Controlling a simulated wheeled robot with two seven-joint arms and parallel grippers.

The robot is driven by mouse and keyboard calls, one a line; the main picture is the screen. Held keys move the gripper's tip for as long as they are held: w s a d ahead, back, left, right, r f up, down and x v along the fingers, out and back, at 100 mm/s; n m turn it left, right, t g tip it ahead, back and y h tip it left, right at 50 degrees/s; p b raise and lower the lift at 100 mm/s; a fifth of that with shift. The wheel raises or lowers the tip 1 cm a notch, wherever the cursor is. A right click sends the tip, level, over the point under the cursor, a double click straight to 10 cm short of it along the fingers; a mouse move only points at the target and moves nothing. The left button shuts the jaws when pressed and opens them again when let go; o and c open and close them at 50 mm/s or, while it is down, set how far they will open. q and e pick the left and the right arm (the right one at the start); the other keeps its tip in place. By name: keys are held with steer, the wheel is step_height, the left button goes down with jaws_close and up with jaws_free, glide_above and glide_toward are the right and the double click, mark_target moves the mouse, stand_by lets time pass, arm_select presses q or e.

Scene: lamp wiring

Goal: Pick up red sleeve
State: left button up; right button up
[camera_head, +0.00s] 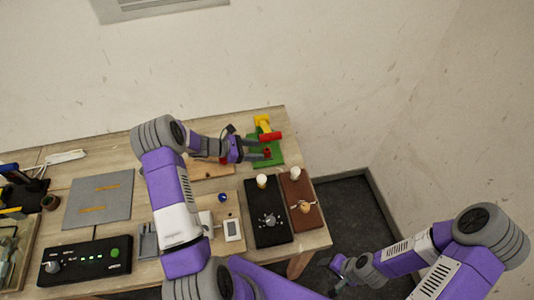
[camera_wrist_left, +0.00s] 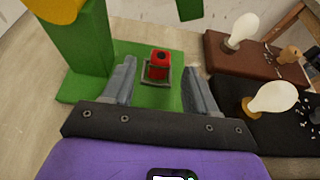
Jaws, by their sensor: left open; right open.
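The red sleeve (camera_wrist_left: 158,64) is a short red piece with a dark hole in its top. It stands upright in a small grey square frame on a green base (camera_wrist_left: 150,96). In the head view the red sleeve (camera_head: 267,153) shows on the green base beside my left gripper (camera_head: 262,148). My left gripper (camera_wrist_left: 160,82) is open, with one finger on each side of the sleeve and gaps between. My right gripper (camera_head: 340,273) is low at the right, away from the table, and open; its fingers are small in view.
A green post (camera_wrist_left: 82,38) rises beside the sleeve, and a yellow and red part (camera_head: 267,131) stands above the base. Brown (camera_head: 301,200) and black (camera_head: 266,222) boards with bulbs lie nearby. A grey mat (camera_head: 99,198) and a black control box (camera_head: 85,262) lie further left.

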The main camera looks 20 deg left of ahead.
mark_target(266, 150)
arm_select(q)
steer(key=x, duration=0.4)
steer(key=shift+w+d+f+b, duration=0.1)
steer(key=shift+w+d+b, duration=0.15)
steer(key=shift+b, duration=0.15)
jaws_close()
steer(key=shift+s+a+r+p, duration=0.25)
steer(key=shift+a+r+p, duration=0.15)
steer(key=shift+r, duration=0.15)
steer(key=shift+s+a+r+p, duration=0.3)
steer(key=shift+a+r+p, duration=0.1)
steer(key=shift+r, duration=0.15)
steer(key=p+v, duration=0.3)
steer(key=v, duration=1)
steer(key=shift+s+r, duration=0.2)
steer(key=shift+r, duration=0.3)
